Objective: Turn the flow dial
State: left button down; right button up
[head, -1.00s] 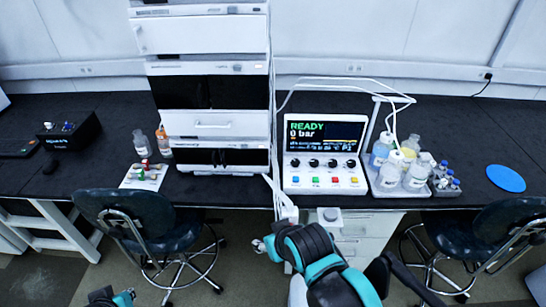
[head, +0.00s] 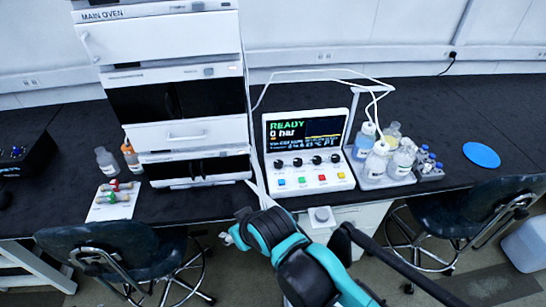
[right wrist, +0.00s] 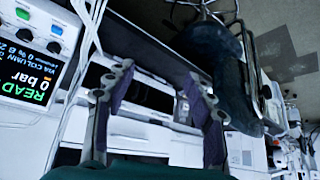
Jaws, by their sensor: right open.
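The white control unit (head: 310,183) stands on the black bench, its screen reading READY and 0 bar. Several black dials (head: 297,162) sit in a row under the screen, above coloured buttons; I cannot read which is the flow dial. My left gripper is out of view.
A tall white instrument stack (head: 185,133) stands left of the unit. A bottle tray (head: 385,182) with white tubes stands close on its right. Chairs (head: 105,250) flank the bench front. A blue disc (head: 481,155) lies on clear bench at the right.

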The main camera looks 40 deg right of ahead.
jog(key=w+d+r+g+p, duration=0.25)
jog(key=w+d+r, duration=0.35)
jog(key=w, duration=0.3)
jog(key=g+p, duration=0.5)
jog(key=p, duration=0.1)
send_over(278, 163)
notch_tip(278, 163, down, 13)
jog(key=shift+r, duration=0.2)
notch_tip(278, 163, down, 8)
jog(key=shift+d+b, duration=0.15)
jog(key=shift+b, duration=1.05)
jog(key=c, duration=1.2)
